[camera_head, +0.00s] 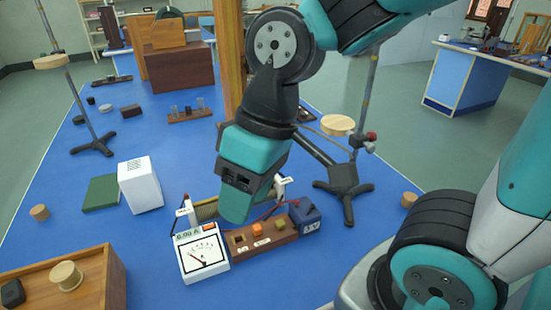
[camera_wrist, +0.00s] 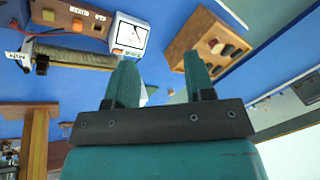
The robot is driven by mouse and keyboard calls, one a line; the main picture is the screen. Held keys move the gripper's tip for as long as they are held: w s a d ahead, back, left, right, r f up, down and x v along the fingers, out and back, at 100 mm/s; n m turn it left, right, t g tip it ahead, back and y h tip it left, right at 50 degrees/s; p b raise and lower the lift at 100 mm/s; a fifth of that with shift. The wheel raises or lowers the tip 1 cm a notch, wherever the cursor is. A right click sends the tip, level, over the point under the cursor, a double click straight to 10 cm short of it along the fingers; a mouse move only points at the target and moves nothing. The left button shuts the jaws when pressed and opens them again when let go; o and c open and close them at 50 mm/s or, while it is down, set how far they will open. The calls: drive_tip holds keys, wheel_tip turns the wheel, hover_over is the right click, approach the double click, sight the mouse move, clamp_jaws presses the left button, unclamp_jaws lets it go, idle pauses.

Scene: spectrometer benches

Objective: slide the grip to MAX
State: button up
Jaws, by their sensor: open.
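The rheostat, a ribbed coil between two white-flagged end posts, lies on the blue bench behind the meter; part of it (camera_head: 207,211) shows left of my gripper (camera_head: 240,205). In the wrist view its coil (camera_wrist: 80,60) runs across the upper left. A flag reading MIN (camera_wrist: 18,57) stands at its left end. A dark piece, seemingly the sliding grip (camera_wrist: 42,66), sits close to that end. The other end is hidden behind my left finger. My gripper (camera_wrist: 161,78) is open and empty, above the rheostat and off towards the end away from MIN.
The white meter (camera_head: 203,258) reads 0.00 A, in front of the rheostat. A wooden switch board (camera_head: 262,238) and blue box (camera_head: 305,217) are beside it. A clamp stand (camera_head: 343,182) is close right. A white box (camera_head: 140,185) and wooden tray (camera_head: 112,285) are left.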

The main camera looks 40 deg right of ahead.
drive_tip(key=w+d+f+m+h+p, duration=0.1)
drive_tip(key=w+d+m+h+p, duration=0.55)
drive_tip(key=w+d, duration=1.25)
drive_tip(key=f+y+p, duration=0.1)
drive_tip(key=f+p, duration=0.1)
drive_tip(key=f, duration=0.4)
drive_tip(key=w+a+f+m+p, duration=0.1)
drive_tip(key=f+p, duration=0.1)
drive_tip(key=f, duration=0.3)
drive_tip(key=w+f+m+y+p, duration=0.1)
drive_tip(key=f, duration=0.5)
drive_tip(key=shift+a+f+y+p, duration=0.35)
drive_tip(key=shift+a+p, duration=0.05)
clamp_jaws()
